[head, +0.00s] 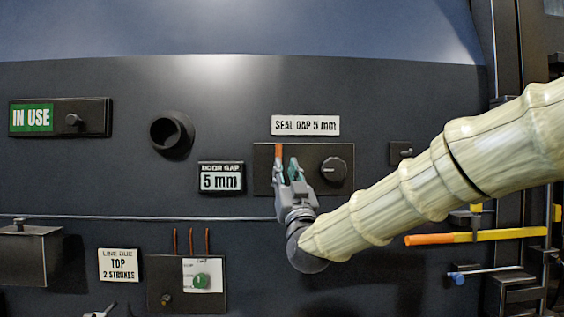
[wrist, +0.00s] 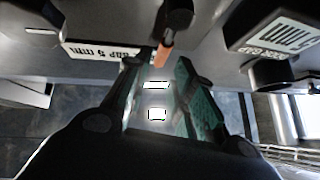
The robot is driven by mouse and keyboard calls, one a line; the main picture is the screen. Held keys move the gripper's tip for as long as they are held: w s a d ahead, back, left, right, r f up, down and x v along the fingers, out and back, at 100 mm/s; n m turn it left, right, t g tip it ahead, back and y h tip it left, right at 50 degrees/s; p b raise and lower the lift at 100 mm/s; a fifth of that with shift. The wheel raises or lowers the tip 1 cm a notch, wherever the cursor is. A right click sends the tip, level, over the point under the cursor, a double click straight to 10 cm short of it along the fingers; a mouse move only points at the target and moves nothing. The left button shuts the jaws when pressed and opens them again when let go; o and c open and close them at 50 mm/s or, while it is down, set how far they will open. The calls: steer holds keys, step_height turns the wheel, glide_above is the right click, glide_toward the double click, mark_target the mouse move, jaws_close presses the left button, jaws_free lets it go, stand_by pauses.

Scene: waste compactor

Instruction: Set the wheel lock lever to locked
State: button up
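No lever in view carries a readable wheel lock label, so I cannot tell which one it is. My gripper (head: 287,168) is in front of the panel (head: 262,183) under the "SEAL GAP 5 mm" sign. Its two teal fingers are apart, with nothing held between them in the wrist view (wrist: 160,82). An orange-tipped lever (head: 279,152) stands at the fingertips on this panel. In the wrist view the lever (wrist: 164,54) shows just beyond the gap between the fingers; contact is unclear. An orange and yellow bar (head: 440,239) is at the lower right, below my arm.
A black knob (head: 333,169) sits close right of my gripper. The "DOOR GAP 5 mm" sign (head: 221,177) is to its left. A thin rail (head: 140,218) runs below. A box (head: 30,255), a small control panel (head: 165,285) and a pale handle (head: 101,312) are lower left.

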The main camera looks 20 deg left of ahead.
steer(key=shift+v, duration=2.6)
